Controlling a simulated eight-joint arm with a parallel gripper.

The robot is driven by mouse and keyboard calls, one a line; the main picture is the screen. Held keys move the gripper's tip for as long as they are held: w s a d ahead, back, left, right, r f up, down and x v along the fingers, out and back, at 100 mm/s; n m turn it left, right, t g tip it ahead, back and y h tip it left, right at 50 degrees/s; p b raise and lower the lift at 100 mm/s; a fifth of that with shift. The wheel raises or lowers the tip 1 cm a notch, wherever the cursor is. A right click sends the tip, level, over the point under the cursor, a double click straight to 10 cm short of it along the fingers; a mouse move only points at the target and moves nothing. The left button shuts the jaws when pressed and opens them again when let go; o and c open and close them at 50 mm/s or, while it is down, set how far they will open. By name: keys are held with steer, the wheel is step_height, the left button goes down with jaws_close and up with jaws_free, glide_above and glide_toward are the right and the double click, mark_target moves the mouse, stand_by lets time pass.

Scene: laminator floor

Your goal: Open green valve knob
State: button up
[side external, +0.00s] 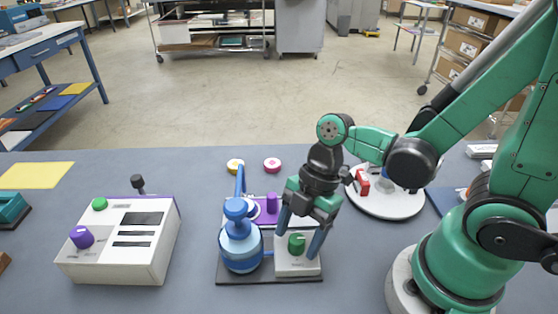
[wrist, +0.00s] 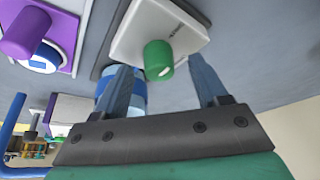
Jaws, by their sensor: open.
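The green valve knob (side external: 296,243) stands on a white block at the right of a dark base plate. In the wrist view the green knob (wrist: 158,58) sits on its white housing (wrist: 190,30), above and between my two fingers. My gripper (side external: 302,236) is open and points down over the knob, with one finger on each side. In the wrist view my gripper's fingers (wrist: 163,75) are spread, and gaps show between them and the knob. I cannot tell how deep the fingertips reach beside it.
A blue bottle-like device (side external: 240,245) stands close to the left of the knob. A purple panel with a purple knob (side external: 271,203) is behind. A white control box (side external: 125,240) is at the left, and a round white plate (side external: 388,200) at the right.

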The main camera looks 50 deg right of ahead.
jaws_close()
steer(key=shift+m, duration=0.3)
steer(key=shift+s+m+t+h, duration=0.15)
steer(key=shift+m+t, duration=0.4)
steer(key=shift+m, duration=0.75)
steer(key=shift+m+t+h, duration=0.15)
steer(key=shift+m+t, duration=0.4)
steer(key=shift+m, duration=0.75)
jaws_free()
steer(key=shift+r, duration=0.1)
